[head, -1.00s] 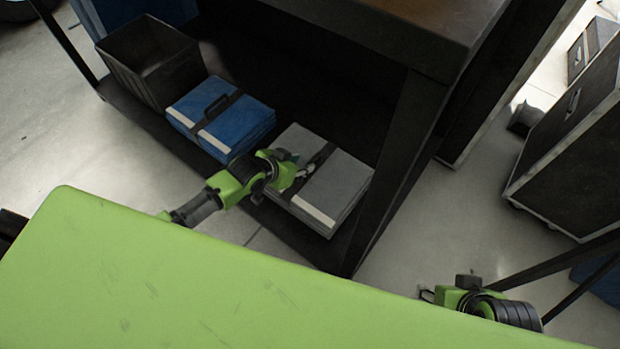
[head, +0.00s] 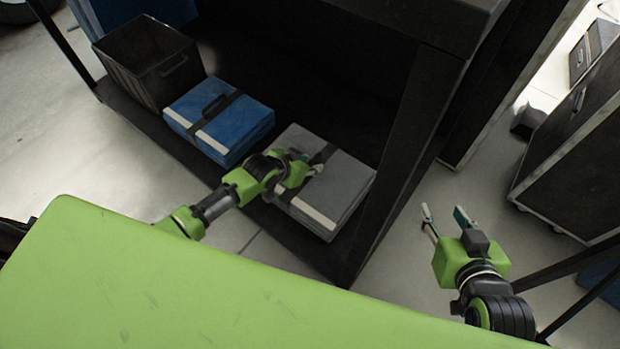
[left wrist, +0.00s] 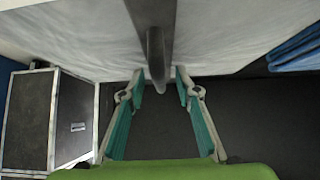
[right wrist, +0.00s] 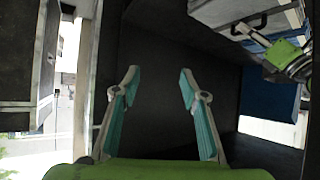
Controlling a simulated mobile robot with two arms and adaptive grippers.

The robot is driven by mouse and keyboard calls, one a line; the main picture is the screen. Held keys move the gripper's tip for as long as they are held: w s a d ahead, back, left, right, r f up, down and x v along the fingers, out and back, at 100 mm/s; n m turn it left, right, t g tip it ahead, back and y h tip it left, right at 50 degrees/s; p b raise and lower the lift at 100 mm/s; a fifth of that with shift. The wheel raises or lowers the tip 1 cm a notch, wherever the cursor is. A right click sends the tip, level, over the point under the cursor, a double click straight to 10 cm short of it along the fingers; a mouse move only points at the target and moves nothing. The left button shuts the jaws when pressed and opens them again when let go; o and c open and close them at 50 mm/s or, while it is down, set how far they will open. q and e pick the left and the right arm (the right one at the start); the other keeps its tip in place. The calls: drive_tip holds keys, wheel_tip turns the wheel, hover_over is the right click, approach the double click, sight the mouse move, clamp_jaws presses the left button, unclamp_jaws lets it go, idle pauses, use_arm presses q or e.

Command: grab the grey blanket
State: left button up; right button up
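The grey blanket (head: 345,187) is folded in a stack with a dark strap and handle, on the low black shelf. My left gripper (head: 309,165) is over its near side, by the strap. In the left wrist view the grey blanket (left wrist: 225,30) fills the top, and its dark handle (left wrist: 157,60) hangs between the open fingers (left wrist: 160,78). I see no grip on it. My right gripper (head: 444,218) is open and empty, right of the shelf; its fingers also show in the right wrist view (right wrist: 158,78). The grey blanket (right wrist: 213,12) is at that view's top right.
A blue folded blanket (head: 242,124) and a black crate (head: 133,83) stand left of the grey blanket on the shelf. A black shelf post (head: 402,165) rises between the blanket and my right gripper. Black cases (head: 570,150) stand at right.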

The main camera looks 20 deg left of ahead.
use_arm(q)
drive_tip(key=shift+w+d+f, duration=0.1)
drive_tip(key=shift+w+f, duration=0.1)
clamp_jaws()
drive_tip(key=shift+w+r, duration=0.15)
drive_tip(key=shift+r, duration=0.1)
